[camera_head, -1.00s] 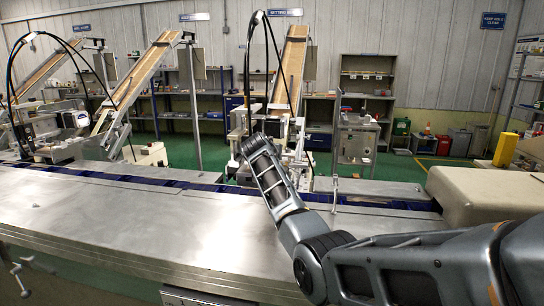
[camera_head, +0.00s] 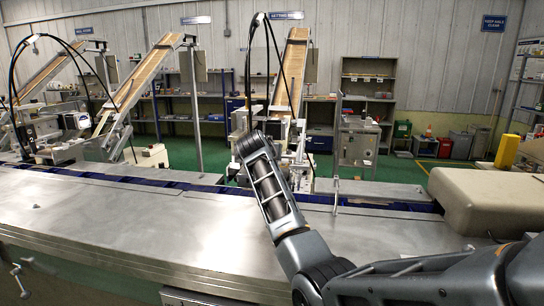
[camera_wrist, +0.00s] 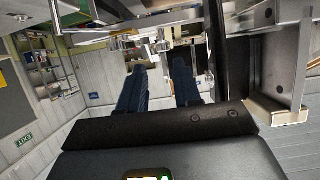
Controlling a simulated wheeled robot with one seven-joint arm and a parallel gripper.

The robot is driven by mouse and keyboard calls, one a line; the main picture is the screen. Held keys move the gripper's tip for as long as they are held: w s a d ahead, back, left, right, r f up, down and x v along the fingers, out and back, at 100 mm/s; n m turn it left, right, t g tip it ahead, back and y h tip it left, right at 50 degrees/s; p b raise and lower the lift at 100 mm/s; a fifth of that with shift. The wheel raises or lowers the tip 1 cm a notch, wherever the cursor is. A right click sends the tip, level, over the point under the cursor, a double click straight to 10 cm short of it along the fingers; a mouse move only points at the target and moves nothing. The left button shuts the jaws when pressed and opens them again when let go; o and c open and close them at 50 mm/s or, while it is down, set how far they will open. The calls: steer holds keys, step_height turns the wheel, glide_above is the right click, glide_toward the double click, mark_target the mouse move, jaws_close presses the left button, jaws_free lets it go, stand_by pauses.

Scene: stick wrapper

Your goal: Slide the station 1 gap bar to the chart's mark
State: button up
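My gripper (camera_wrist: 158,78) shows in the wrist view as two dark blue fingers set apart, with nothing visible between them. Bright metal fittings (camera_wrist: 152,38) of a machine lie just beyond the fingertips; I cannot tell which of them is the gap bar, or whether a finger touches it. In the head view my arm reaches over the steel table toward the feeder station (camera_head: 291,75) with the tilted wooden chute, and my gripper is hidden there. A sign (camera_head: 285,15) hangs above that station; its text is too small to read surely. I cannot pick out the chart's mark.
The steel table (camera_head: 120,225) is bare in front, with a blue conveyor (camera_head: 140,180) along its far edge. More feeder stations (camera_head: 148,72) stand at left. A beige cover (camera_head: 490,200) is at right. In the wrist view a metal bracket (camera_wrist: 280,105) is close at right.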

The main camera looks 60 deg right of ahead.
steer(key=shift+v, duration=1.15)
